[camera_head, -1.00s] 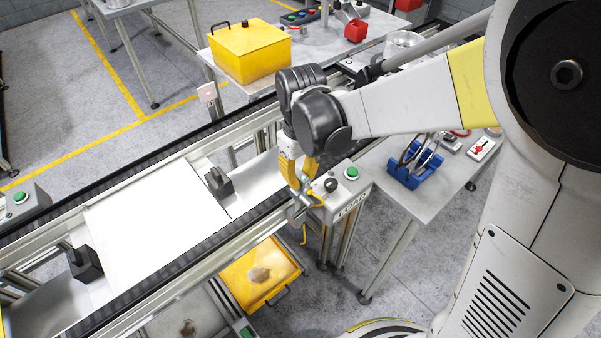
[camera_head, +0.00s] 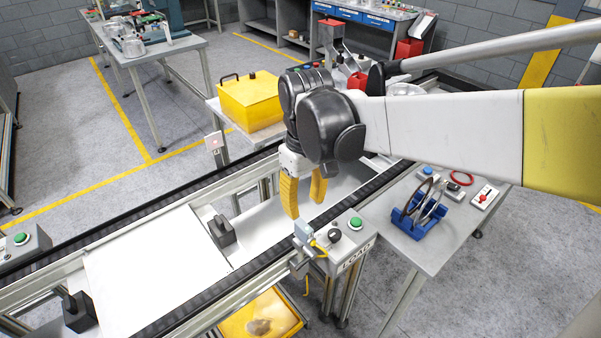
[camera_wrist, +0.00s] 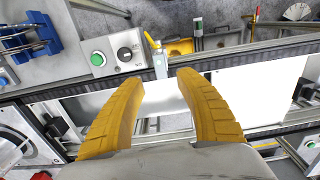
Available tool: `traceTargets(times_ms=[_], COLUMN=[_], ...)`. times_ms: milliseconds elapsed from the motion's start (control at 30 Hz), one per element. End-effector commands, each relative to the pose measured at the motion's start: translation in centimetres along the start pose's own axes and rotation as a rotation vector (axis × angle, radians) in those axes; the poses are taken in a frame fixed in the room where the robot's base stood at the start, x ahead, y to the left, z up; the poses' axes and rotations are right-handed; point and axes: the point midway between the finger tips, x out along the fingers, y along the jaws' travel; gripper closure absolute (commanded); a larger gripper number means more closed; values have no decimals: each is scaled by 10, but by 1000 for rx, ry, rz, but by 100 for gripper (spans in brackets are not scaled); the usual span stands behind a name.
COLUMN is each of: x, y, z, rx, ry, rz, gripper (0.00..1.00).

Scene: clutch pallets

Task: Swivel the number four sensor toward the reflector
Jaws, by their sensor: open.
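A small grey sensor (camera_head: 303,232) with a yellow cable stands on a bracket at the near rail of the conveyor, beside the LOAD box. I take it for the number four sensor; no number is legible. It also shows in the wrist view (camera_wrist: 160,62), just beyond the gap between my fingertips. A pale plate with a faint reddish spot (camera_head: 214,141), which looks like the reflector, stands on a post across the conveyor. My gripper (camera_head: 304,203) has its yellow fingers spread and empty, above the sensor and apart from it. The wrist view also shows the fingers (camera_wrist: 156,75) apart.
The LOAD box (camera_head: 349,240) with a green button and a black knob adjoins the sensor. A side table (camera_head: 425,259) holds a blue rack (camera_head: 415,220) with discs. A white sheet (camera_head: 150,262) and dark blocks lie on the conveyor. A yellow bin (camera_head: 265,315) sits below.

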Motion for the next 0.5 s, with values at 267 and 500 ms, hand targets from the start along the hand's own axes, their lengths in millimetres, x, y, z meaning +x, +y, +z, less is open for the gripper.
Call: traceTargets(times_ms=[267, 500], x=[-28, -28], y=[0, 0], z=[0, 0], rx=[0, 0], ry=[0, 0], rz=[0, 0], gripper=[59, 59])
